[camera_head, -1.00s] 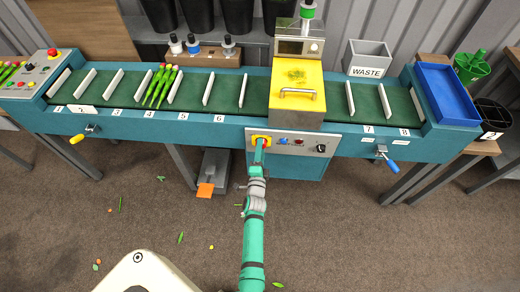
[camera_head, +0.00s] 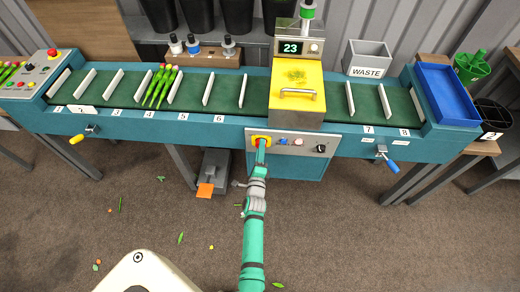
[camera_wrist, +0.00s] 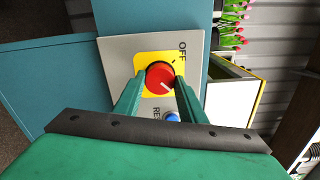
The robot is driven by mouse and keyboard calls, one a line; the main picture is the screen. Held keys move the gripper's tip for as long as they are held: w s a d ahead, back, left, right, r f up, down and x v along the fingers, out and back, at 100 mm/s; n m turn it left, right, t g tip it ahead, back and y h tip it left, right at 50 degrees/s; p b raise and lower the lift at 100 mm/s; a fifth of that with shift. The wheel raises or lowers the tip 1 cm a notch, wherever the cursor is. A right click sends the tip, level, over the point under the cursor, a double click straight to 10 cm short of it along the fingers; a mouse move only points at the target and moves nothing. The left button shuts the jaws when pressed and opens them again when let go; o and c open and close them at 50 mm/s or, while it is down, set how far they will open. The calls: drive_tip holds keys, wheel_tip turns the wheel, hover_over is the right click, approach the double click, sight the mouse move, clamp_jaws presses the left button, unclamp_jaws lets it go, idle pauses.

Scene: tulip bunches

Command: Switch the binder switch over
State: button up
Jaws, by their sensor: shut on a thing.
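The binder switch is a red rotary knob (camera_wrist: 160,77) on a yellow plate (camera_wrist: 145,62), set in a grey control panel. A white mark on the knob points down and right in the wrist view, and the word OFF stands at the upper right of the plate. My gripper (camera_wrist: 159,84) is shut on the knob, one green finger at each side. In the head view my gripper (camera_head: 261,144) covers most of the knob at the left of the grey panel (camera_head: 308,146). The binder's display (camera_head: 291,47) is lit and reads 23.
A blue button (camera_wrist: 172,117) sits beside the knob, its label partly hidden. The yellow binder hood (camera_head: 297,78) stands above the panel. A tulip bunch (camera_head: 160,87) lies on the belt near slot 4. An orange pedal (camera_head: 205,190) is at floor level.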

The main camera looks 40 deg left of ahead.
drive_tip(key=o, duration=1)
drive_tip(key=shift+d, duration=0.1)
drive_tip(key=shift+o, duration=0.2)
drive_tip(key=shift+s, duration=0.1)
drive_tip(key=shift+s, duration=0.1)
drive_tip(key=v, duration=1)
drive_tip(key=shift+s+d, duration=0.25)
drive_tip(key=shift+f, duration=0.1)
